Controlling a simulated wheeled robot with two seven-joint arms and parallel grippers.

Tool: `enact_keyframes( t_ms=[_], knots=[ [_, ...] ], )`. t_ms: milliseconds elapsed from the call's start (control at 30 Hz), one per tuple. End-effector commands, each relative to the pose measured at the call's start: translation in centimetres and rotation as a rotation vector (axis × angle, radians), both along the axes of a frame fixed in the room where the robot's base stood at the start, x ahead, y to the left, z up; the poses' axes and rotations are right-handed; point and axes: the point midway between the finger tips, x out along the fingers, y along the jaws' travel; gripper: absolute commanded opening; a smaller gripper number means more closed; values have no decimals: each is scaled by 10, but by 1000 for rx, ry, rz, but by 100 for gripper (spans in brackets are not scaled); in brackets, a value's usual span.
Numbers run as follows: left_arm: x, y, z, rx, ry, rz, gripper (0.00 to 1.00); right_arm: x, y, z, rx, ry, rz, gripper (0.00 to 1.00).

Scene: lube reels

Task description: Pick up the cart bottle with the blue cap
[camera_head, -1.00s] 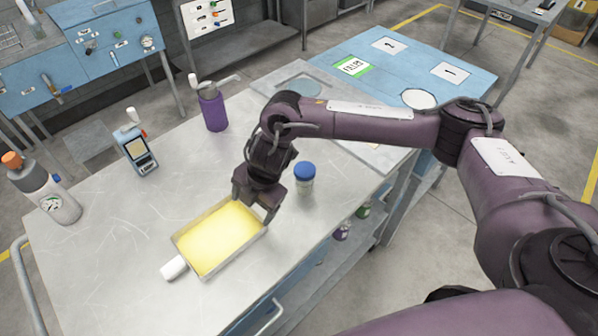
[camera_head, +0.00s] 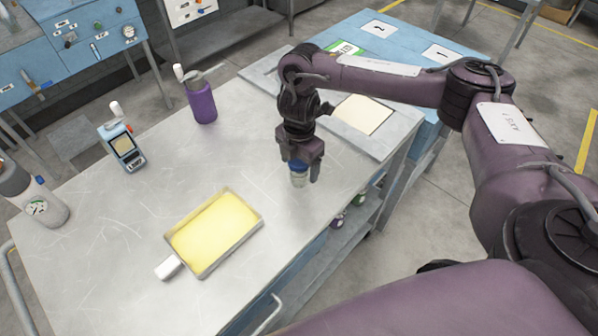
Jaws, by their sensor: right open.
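The cart bottle with the blue cap (camera_head: 298,180) stands upright on the metal cart top (camera_head: 130,250), near its right edge. It is a small clear jar, and its blue cap is partly hidden by the gripper. My right gripper (camera_head: 302,172) points down directly over the bottle, with its open fingers on either side of the cap. I cannot tell whether a finger touches it. My left gripper is not in view.
A yellow-filled tray (camera_head: 256,232) with a white handle lies left of the bottle. A purple bottle (camera_head: 201,102), a handheld meter (camera_head: 124,147) and a grey bottle with a gauge (camera_head: 40,206) stand further left. Bare cart top lies between them.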

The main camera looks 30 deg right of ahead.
Motion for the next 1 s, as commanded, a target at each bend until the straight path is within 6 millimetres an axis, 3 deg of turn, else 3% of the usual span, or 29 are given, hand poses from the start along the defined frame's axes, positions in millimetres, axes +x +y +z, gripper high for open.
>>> enact_keyframes(
  t_ms=[133, 367, 733, 1000],
  knots=[
    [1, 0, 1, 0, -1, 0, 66, 0, 1, -12, 1, 0, 1, 77],
    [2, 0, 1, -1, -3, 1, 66, 0, 1, -14, 0, -1, 1, 77],
    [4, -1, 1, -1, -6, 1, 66, 0, 0, -13, 0, -1, 1, 30],
    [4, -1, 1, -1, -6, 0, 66, 0, 0, -13, 1, -2, 1, 29]
  ],
)
